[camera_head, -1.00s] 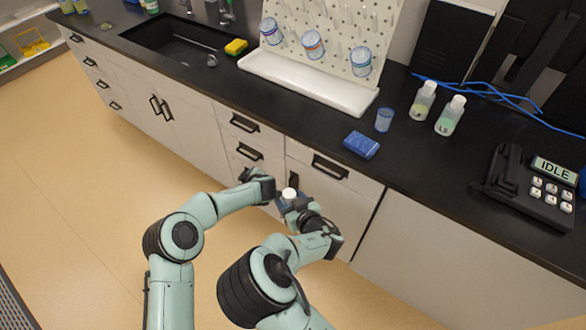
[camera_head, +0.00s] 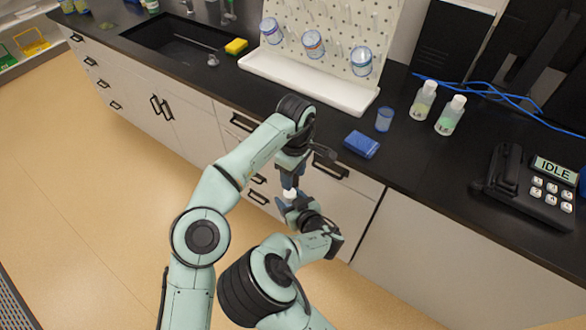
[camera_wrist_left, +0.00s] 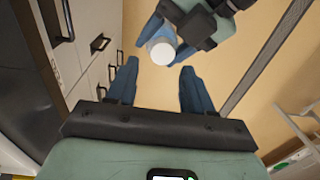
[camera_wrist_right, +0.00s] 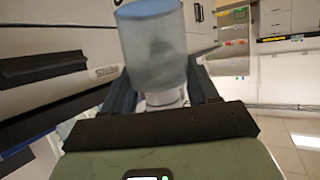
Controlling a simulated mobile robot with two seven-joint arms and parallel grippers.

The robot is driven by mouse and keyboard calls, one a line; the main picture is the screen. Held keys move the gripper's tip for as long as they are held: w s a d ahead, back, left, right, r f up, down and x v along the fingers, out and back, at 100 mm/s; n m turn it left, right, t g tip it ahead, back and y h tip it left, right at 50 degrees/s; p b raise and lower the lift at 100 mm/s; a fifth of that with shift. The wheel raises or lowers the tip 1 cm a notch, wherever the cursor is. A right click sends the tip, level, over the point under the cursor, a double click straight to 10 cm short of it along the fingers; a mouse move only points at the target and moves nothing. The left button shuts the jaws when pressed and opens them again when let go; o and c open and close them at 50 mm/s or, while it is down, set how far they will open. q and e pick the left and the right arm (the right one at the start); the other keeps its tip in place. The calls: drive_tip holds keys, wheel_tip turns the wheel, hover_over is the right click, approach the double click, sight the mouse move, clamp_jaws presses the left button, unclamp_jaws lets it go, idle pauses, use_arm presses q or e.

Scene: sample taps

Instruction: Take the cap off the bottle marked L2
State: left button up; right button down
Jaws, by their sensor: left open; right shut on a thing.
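A small bottle with a white cap (camera_head: 290,194) is held in my right gripper (camera_head: 298,206) in front of the drawers, off the counter. Its cap faces up. In the right wrist view a cloudy, translucent bottle body (camera_wrist_right: 157,52) with a bluish end lies between the fingers. No L2 mark is readable. My left gripper (camera_head: 290,180) points down just above the cap.
Two white-capped bottles (camera_head: 423,102) (camera_head: 450,116) stand on the counter. A blue cup (camera_head: 384,119) and a blue block (camera_head: 361,145) are near its front edge. A drying rack (camera_head: 352,92), a sink (camera_head: 172,45) and a phone-like device (camera_head: 530,185) flank them. Cabinet fronts are close to both grippers.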

sight(292, 191)
use_arm(q)
drive_tip(key=shift+a+f, duration=0.15)
drive_tip(key=shift+f, duration=2.8)
drive_tip(key=shift+c, duration=0.2)
drive_tip(key=c, duration=0.9)
drive_tip(key=shift+f, duration=0.1)
